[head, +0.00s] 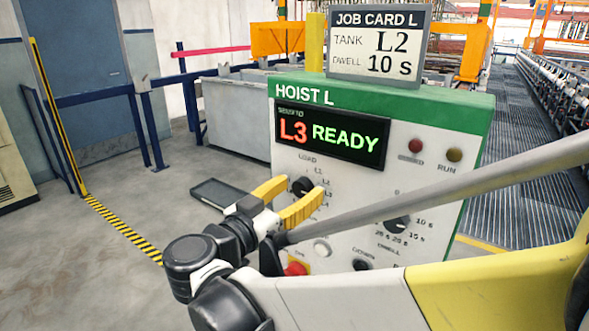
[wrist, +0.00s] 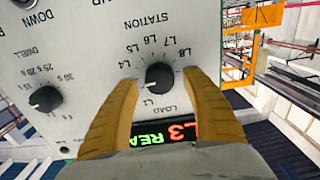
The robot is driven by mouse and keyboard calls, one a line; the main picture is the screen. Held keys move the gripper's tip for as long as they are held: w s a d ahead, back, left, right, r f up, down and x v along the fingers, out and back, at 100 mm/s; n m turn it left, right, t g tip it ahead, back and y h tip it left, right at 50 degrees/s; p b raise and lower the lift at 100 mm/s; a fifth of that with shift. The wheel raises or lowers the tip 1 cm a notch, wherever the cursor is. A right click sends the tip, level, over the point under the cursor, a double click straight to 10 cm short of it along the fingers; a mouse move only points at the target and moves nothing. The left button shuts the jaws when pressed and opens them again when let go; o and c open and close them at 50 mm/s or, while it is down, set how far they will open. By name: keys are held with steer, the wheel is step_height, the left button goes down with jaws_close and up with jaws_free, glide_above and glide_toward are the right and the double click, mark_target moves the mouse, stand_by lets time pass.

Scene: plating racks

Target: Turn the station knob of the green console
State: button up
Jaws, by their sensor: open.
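The green-topped console (head: 383,108) is labelled HOIST L, and its display (head: 332,136) reads L3 READY. The station knob (wrist: 159,77) is black and round, ringed by LOAD and L-number labels; it also shows in the head view (head: 302,187), partly behind a finger. A pale mark on the knob shows in the wrist view, but I cannot tell exactly which label it faces. My gripper (wrist: 160,80) is open, its yellow fingers on either side of the knob with visible gaps. In the head view my gripper (head: 296,197) is at the panel's left side.
A job card (head: 378,44) on top reads TANK L2, DWELL 10 S. The dwell knob (head: 397,224), also in the wrist view (wrist: 45,99), sits right of the station knob in the head view. A red button (head: 296,269) is below my gripper. Open floor (head: 110,285) lies left.

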steer(key=shift+w+d, duration=0.25)
steer(key=shift+w, duration=0.05)
steer(key=shift+s, duration=0.1)
steer(key=shift+s+a, duration=0.1)
steer(key=shift+a, duration=0.05)
steer(key=c, duration=1.2)
steer(key=shift+r, duration=0.1)
steer(key=shift+n, duration=0.3)
